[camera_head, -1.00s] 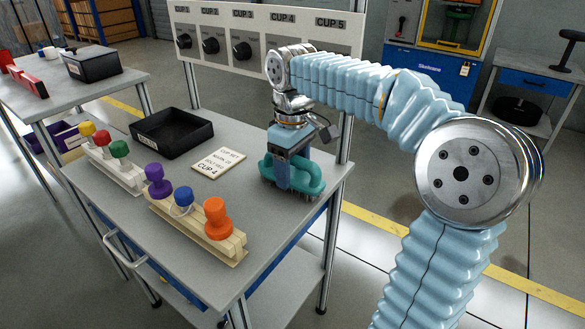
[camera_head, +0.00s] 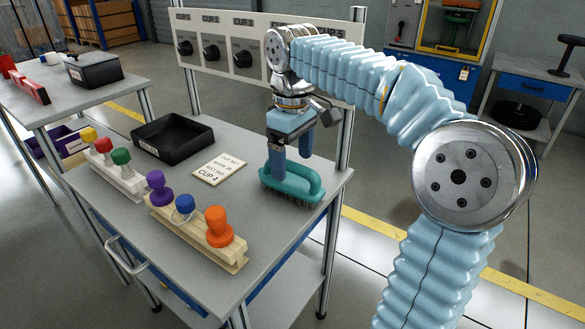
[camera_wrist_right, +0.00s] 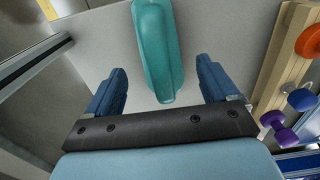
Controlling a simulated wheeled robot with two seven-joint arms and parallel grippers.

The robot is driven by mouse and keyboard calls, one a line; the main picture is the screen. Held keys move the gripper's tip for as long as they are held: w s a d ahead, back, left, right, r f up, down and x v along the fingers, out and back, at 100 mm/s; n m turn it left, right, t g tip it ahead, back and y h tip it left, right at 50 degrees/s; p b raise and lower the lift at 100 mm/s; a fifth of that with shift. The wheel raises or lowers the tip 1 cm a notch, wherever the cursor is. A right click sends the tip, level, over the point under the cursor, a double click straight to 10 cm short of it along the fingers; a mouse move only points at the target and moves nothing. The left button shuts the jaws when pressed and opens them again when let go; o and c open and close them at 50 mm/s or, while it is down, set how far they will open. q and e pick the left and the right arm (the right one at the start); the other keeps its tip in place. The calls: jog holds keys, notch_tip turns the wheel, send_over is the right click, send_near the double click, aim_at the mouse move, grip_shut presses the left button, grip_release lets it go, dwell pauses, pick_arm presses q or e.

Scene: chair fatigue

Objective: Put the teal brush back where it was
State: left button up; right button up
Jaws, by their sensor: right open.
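The teal brush (camera_head: 290,183) rests bristles down on the grey tabletop (camera_head: 262,237), near its right edge. My right gripper (camera_head: 292,154) is open just above the brush, its blue fingers apart and not closed on the handle. In the right wrist view the brush (camera_wrist_right: 157,50) lies beyond and between the two open fingertips (camera_wrist_right: 161,78), with a gap on both sides. My left gripper is not in either view.
A black tray (camera_head: 173,155) and a card reading CUP 4 (camera_head: 219,168) stand left of the brush. Wooden racks with coloured knobs, including an orange one (camera_head: 217,227), line the front left. A panel of dials (camera_head: 243,60) stands behind. The table's front right is bare.

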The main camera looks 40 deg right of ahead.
notch_tip(320, 180, up, 7)
jog(key=shift+r+p, duration=0.2)
jog(key=shift+p, duration=0.6)
